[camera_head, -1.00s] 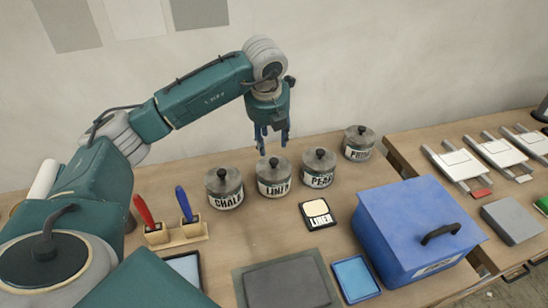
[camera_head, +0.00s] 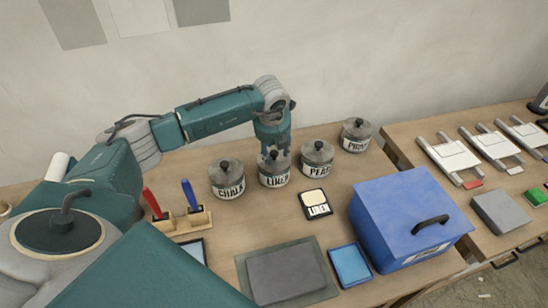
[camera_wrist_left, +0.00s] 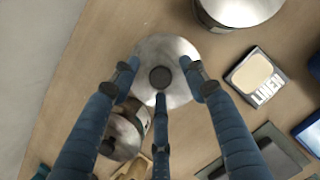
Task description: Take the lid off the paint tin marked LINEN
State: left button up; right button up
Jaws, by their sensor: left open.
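The LINEN paint tin (camera_head: 275,181) stands on the wooden bench with its grey lid on, second from the left in a row of tins. My left gripper (camera_head: 273,155) points down right over the lid. In the left wrist view the open fingers (camera_wrist_left: 160,82) are spread around the lid's dark round knob (camera_wrist_left: 160,77), above the pale lid (camera_wrist_left: 163,55). I cannot tell whether a finger touches the knob. My right gripper does not show.
The CHALK tin (camera_head: 227,190) stands close on the left and the PEARL tin (camera_head: 317,168) close on the right. A LINEN sample card (camera_head: 315,198) lies in front. A blue box (camera_head: 410,215) with a black handle stands at right, and a brush holder (camera_head: 183,222) at left.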

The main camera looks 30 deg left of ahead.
pick_arm(q)
grip_shut()
